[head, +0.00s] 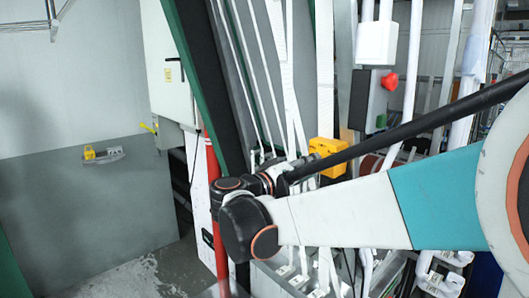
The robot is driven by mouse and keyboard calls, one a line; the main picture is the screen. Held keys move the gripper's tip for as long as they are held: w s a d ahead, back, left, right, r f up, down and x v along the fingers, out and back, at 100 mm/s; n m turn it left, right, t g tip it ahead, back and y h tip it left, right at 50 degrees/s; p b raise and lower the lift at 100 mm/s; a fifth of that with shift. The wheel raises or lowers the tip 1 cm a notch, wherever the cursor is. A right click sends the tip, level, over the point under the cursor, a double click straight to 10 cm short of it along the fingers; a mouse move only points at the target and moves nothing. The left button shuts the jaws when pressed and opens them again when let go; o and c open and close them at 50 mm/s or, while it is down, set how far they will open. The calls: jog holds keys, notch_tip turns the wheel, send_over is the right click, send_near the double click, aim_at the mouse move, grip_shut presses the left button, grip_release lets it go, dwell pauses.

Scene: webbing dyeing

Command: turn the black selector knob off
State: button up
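I cannot make out the black selector knob in the head view. A grey control box (368,100) hangs right of centre, with a red mushroom button (389,81) and a small green button (381,121) on its side. No black knob shows clearly on it. My arm crosses the lower right, with its folded joint left of centre and a dark link running back up to the right edge, below the control box. My gripper is not in view, so its opening and any contact cannot be seen.
A yellow box (327,156) sits just behind my arm. Tall green and grey panels and white webbing strips (285,85) stand behind it. A white cabinet (169,62) is on the back wall. White pipes (471,60) rise at right. The floor (125,275) at lower left is clear.

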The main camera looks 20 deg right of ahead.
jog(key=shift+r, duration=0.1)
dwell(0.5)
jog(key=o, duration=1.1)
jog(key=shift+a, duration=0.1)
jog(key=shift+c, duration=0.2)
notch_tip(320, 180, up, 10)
